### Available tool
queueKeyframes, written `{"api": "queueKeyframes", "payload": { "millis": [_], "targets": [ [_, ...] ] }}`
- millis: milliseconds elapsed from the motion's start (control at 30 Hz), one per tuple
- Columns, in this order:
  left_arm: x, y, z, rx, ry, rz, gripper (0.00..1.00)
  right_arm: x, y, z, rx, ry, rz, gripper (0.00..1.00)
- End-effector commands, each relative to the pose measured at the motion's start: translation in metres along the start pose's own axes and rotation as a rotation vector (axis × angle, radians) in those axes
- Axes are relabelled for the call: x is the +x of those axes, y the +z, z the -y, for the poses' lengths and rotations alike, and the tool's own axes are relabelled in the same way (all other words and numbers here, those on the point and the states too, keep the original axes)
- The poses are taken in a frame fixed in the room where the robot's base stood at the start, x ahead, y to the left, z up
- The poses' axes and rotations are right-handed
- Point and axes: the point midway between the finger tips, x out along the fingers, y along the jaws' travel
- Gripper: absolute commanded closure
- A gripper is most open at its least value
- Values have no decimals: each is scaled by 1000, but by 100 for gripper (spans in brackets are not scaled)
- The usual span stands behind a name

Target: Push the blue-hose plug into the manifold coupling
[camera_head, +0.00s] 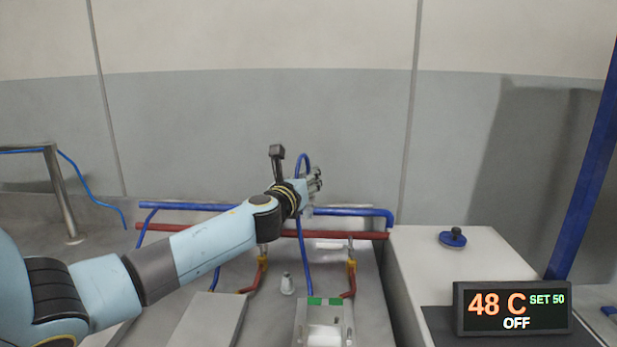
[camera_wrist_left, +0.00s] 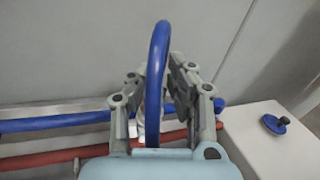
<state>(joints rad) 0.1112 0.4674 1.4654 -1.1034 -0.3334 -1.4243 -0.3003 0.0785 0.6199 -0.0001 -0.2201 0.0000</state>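The blue hose (camera_head: 304,262) rises from a plate with green marks (camera_head: 344,327) and loops above my left gripper (camera_head: 316,183). In the left wrist view, the hose (camera_wrist_left: 158,60) arches over and its far end drops between the fingers of my left gripper (camera_wrist_left: 168,72). The fingers are closed around that end. The plug there is mostly hidden by the fingers. The manifold's blue pipe (camera_head: 347,212) runs just below and behind the gripper. The coupling cannot be made out; the gripper and hose cover that area. My right gripper is not in view.
A red pipe (camera_head: 365,236) runs below the blue pipe, with red hoses on yellow collars (camera_head: 351,266). A pale cone-shaped piece (camera_head: 287,284) stands on the bench. A white cabinet (camera_head: 483,250) bears a blue knob (camera_head: 453,238). A display (camera_head: 513,309) reads 48 C, SET 50, OFF.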

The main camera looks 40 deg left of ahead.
Motion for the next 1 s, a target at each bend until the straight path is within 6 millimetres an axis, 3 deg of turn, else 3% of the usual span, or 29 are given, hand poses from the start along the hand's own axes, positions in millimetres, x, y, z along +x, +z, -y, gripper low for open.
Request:
{"api": "queueKeyframes", "payload": {
  "millis": [33,133,467,567,1000],
  "targets": [
    [0,0,0,-1,0,0,74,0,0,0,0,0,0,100],
    [0,1,0,-1,-1,1,62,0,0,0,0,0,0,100],
    [-4,1,0,0,-1,1,62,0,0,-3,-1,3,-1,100],
    [-17,0,0,0,-1,0,62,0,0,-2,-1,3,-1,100],
    [-106,0,0,1,-2,-1,62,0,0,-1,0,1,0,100]
  ]
}}
